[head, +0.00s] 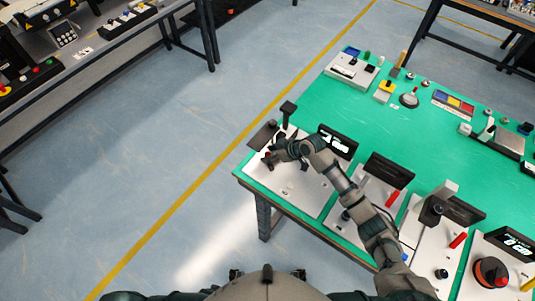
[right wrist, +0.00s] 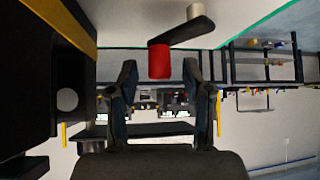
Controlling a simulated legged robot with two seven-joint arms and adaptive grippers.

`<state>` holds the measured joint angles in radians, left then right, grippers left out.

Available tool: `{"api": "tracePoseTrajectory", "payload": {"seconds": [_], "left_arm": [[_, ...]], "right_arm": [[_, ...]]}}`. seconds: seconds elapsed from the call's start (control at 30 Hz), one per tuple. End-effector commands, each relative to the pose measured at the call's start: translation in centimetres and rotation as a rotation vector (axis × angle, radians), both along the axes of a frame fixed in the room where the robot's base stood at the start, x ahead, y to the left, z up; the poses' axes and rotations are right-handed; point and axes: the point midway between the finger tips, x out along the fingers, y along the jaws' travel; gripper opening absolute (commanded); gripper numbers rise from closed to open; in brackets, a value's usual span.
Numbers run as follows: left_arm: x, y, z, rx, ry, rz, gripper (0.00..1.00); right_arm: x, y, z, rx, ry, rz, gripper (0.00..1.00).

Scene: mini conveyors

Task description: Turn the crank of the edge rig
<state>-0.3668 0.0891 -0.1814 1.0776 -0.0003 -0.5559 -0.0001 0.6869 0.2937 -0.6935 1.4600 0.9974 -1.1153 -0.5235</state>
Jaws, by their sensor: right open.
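The edge rig is a white plate (head: 293,192) at the left corner of the green table, with a black display (head: 338,142) and a dark post (head: 288,108). In the right wrist view, its crank has a dark arm (right wrist: 190,32), a pale hub and a red handle (right wrist: 159,61). My right gripper (head: 272,157) is over the rig's left part and mostly hides the crank in the head view. In the right wrist view, the right gripper (right wrist: 163,75) is open, with the red handle between its fingers and a gap on each side. My left gripper is not in view.
More white plates with displays and red handles stand to the right along the near table edge. Small devices sit on the green table (head: 418,130) at the back. Open floor lies left of the table. Another workbench (head: 110,38) is at the upper left.

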Motion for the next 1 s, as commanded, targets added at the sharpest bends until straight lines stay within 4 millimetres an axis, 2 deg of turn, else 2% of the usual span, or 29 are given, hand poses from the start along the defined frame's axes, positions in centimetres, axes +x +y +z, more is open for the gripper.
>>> {"api": "tracePoseTrajectory", "payload": {"seconds": [0.2,0.43,0.63,0.93,1.0], "left_arm": [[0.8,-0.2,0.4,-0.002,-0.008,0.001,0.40],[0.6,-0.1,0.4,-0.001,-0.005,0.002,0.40],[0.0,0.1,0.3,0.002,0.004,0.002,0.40],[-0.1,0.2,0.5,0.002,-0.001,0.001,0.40],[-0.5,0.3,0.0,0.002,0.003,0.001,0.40]], "right_arm": [[0.4,0.9,-0.9,0.000,-0.001,0.001,0.50],[0.4,0.8,-0.9,-0.001,0.000,0.001,0.50],[0.4,0.8,-0.9,-0.001,0.000,0.000,0.00],[0.4,0.8,-0.9,-0.001,0.000,-0.009,0.00],[0.4,0.7,-0.8,-0.001,0.000,-0.021,0.00]]}}
